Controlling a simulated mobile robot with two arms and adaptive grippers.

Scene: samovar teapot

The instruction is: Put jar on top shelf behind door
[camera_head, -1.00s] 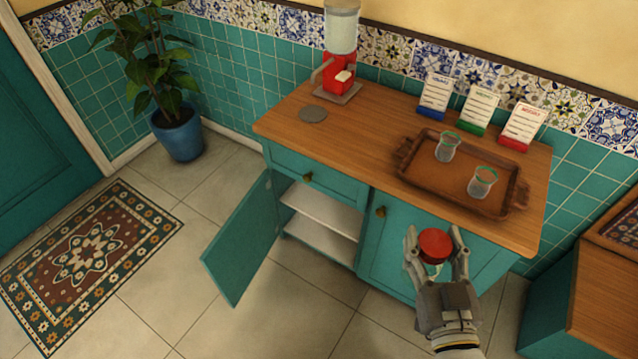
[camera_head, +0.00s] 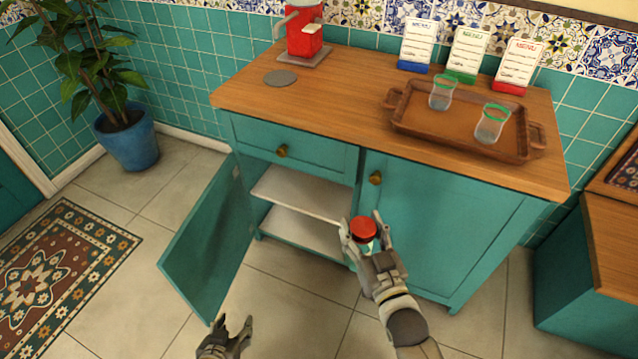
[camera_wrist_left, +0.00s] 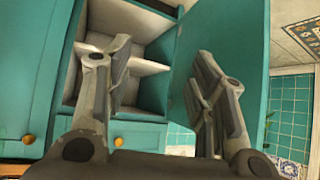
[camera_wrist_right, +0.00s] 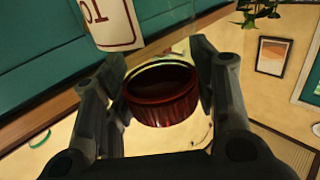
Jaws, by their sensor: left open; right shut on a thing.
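The left cabinet door (camera_head: 207,238) stands open, swung out to the left. The top shelf (camera_head: 298,193) behind it is white and its visible part is bare. My left gripper (camera_head: 226,338) is open and empty, low in front of the open door; its spread fingers show in the left wrist view (camera_wrist_left: 160,85).
A lower shelf (camera_head: 300,232) lies under the top one. The right cabinet door (camera_head: 440,225) is closed. On the counter are a tray (camera_head: 455,132) with two glasses, menu cards and a red dispenser (camera_head: 304,35). Floor in front is clear.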

